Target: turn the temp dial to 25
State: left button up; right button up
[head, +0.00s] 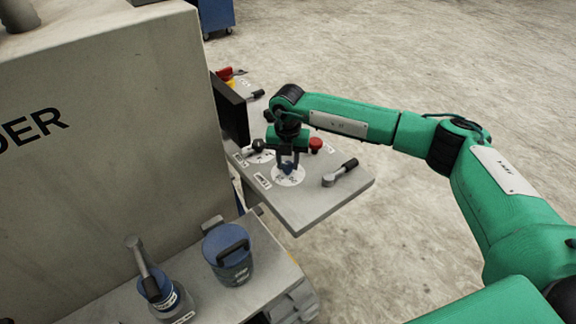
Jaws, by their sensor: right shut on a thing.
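A control panel (320,205) juts out in the middle of the head view. A round white dial face (289,178) with marks lies on it, and a small blue knob (287,167) stands at its centre. My right gripper (287,162) points down over this dial and is shut on the knob. The fingers hide part of the knob. The label beside the dial is too small to read, so I cannot tell its name or setting. My left gripper is not in view.
A second white dial (260,156) lies left of the gripper. A red button (315,144) is behind it, and a black-handled lever (342,172) is to the right. A large grey housing (110,110) fills the left.

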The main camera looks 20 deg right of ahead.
jog(key=shift+f+n+b, duration=0.2)
jog(key=shift+n+b, duration=0.55)
jog(key=shift+n, duration=0.25)
jog(key=shift+w+n+b, duration=0.1)
jog(key=shift+n+b, duration=0.35)
jog(key=shift+n, duration=0.05)
jog(key=n+b, duration=0.4)
jog(key=n, duration=0.1)
jog(key=shift+r, duration=0.1)
jog(key=n+b, duration=0.1)
jog(key=n, duration=0.1)
jog(key=shift+n+b, duration=0.35)
jog(key=shift+n, duration=0.05)
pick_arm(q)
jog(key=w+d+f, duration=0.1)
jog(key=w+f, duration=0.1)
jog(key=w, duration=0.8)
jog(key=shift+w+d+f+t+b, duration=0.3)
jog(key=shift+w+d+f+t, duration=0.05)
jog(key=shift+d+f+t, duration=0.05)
pick_arm(e)
jog(key=shift+r+n, duration=0.2)
jog(key=shift+n, duration=0.4)
jog(key=o, duration=1)
jog(key=shift+c, duration=0.2)
